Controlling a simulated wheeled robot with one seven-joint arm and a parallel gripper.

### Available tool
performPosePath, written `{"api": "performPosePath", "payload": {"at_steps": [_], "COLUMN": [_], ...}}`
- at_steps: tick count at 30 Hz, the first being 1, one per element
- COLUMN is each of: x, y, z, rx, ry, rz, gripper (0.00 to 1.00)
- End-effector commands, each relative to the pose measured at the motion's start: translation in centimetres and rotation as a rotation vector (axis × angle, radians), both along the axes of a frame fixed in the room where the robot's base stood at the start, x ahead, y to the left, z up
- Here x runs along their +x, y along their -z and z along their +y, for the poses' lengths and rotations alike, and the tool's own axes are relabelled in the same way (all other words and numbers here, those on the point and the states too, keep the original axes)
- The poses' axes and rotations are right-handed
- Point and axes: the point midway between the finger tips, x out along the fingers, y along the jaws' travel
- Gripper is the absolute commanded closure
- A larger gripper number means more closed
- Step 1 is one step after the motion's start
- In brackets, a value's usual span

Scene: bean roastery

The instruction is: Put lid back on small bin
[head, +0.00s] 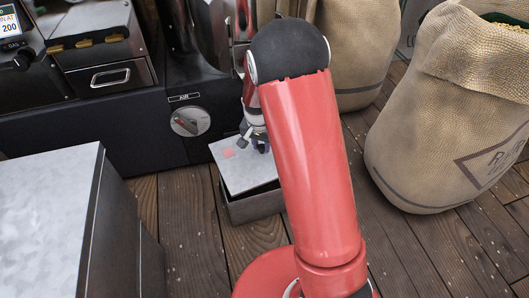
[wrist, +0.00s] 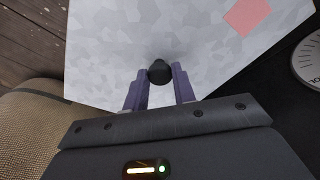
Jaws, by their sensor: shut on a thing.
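The lid (head: 238,172) is a pale grey mottled plate with a pink square near one side. It fills much of the upper wrist view (wrist: 115,50). My gripper (head: 255,143) is shut on the lid's dark round knob (wrist: 159,71), with the fingers on either side of it in the wrist view (wrist: 160,78). The small bin (head: 252,206) is a grey box on the floor, seen just below the lid in the head view. The lid covers most of the bin's opening from this angle. I cannot tell whether the lid touches the rim.
A dark machine base with a round AIR dial (head: 190,121) stands just behind the lid. A grey metal cabinet (head: 50,215) is at the left. Burlap sacks (head: 450,120) stand at the right. The wooden floor (head: 190,240) is open in front of the bin.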

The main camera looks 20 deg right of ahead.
Motion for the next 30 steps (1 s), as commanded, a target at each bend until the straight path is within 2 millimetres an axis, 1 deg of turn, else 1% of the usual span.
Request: {"api": "performPosePath", "payload": {"at_steps": [1,6,11,24,30], "x": [0.6,1.3,1.2,1.2,1.2], "y": [1.1,1.1,1.6,5.6,6.5], "z": [0.1,0.1,0.1,0.1,0.1], "rx": [-0.003,-0.005,-0.005,-0.005,-0.005], "ry": [0.043,0.126,0.130,0.127,0.126], "rz": [-0.006,-0.008,-0.008,-0.007,-0.007], "gripper": [1.00,1.00,1.00,1.00,1.00]}}
